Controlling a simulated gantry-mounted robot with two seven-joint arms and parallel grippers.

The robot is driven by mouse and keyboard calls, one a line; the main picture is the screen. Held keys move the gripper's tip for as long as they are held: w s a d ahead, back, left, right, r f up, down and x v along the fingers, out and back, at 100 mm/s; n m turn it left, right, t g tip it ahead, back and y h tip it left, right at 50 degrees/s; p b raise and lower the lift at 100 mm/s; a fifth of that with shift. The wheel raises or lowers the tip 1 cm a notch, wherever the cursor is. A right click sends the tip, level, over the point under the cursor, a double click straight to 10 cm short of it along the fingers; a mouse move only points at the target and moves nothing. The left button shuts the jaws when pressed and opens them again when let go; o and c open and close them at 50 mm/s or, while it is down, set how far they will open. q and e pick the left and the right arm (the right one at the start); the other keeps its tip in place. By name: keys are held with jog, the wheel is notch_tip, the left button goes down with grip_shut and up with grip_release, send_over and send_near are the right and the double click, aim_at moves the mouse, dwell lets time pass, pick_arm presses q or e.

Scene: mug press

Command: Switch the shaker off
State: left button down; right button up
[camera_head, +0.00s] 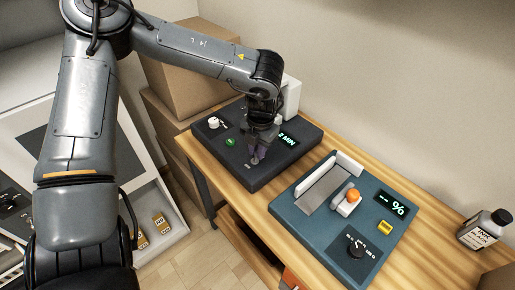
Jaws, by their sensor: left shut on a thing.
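A dark, flat device (285,165), which looks like the shaker, lies on the wooden table and has a lit display (287,139) reading "2 MIN". A green button (230,142) and a small white round part (213,123) are on its top at the left. My left gripper (257,155) points down at the front part of this device. It is shut on a small control, seemingly a knob, at the panel; the fingers mostly hide it. A small pale label shows beside the fingertips. My right gripper is not in view.
An ink bottle (485,229) is at the far right. Cardboard boxes (190,65) stand behind.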

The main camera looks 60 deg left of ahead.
aim_at(254, 158)
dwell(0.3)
pick_arm(q)
jog(key=t+b, duration=0.1)
jog(key=s+t+b, duration=0.1)
jog(key=t+b, duration=0.1)
jog(key=s+t+y+b, duration=0.1)
jog(key=shift+d+f+b, duration=0.15)
jog(key=shift+d+b, duration=0.15)
jog(key=shift+b, duration=0.05)
jog(key=t+b, duration=0.1)
jog(key=b, duration=0.1)
jog(key=t+b, duration=0.1)
jog(key=b, duration=0.1)
jog(key=shift+s+f+t+y, duration=0.15)
jog(key=shift+s+t+y, duration=0.15)
jog(key=shift+s, duration=0.1)
jog(key=shift+s+d+t+b, duration=0.15)
jog(key=shift+t+b, duration=0.15)
jog(key=shift+b, duration=0.25)
jog(key=c, duration=1)
grip_release()
